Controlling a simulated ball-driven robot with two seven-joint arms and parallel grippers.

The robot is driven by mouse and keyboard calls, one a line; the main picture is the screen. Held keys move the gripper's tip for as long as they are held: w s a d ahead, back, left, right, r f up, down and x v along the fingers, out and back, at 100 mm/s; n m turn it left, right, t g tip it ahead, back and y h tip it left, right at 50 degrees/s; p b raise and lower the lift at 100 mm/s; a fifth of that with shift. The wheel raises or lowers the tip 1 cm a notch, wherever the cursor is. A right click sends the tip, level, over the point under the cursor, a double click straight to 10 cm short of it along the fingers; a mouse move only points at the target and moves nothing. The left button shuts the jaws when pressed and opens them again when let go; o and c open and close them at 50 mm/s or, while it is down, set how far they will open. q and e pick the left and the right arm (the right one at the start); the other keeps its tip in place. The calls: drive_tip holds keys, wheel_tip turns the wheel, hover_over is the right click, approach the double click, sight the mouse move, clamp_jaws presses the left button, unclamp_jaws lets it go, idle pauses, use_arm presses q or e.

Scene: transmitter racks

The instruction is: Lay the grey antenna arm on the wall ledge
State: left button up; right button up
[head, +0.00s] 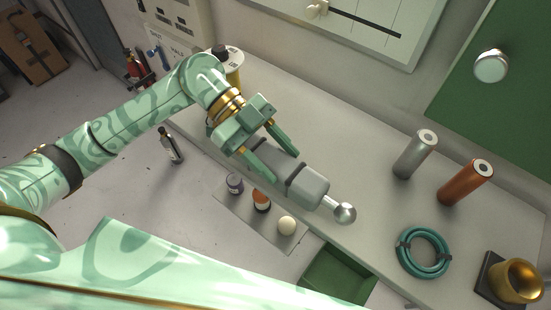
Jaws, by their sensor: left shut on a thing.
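The grey antenna arm (308,187) is a thick grey body with dark bands and a thin rod ending in a shiny ball. My left gripper (284,166) is shut on its upper-left end, and the ball end points to the lower right. The fingers and hand hide part of that end. The pale wall ledge (345,140) runs diagonally along the wall. The antenna arm shows over the ledge's front edge; I cannot tell whether it touches the ledge. My right gripper is not in view.
On the ledge stand a grey cylinder (414,155), a copper cylinder (465,182), a teal cable coil (423,253) and a brass cup (516,281). The ledge's middle is clear.

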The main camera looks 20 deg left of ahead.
use_arm(q)
drive_tip(key=shift+f, duration=0.65)
drive_tip(key=o, duration=1.3)
drive_tip(key=shift+f, duration=0.15)
drive_tip(key=v, duration=1.2)
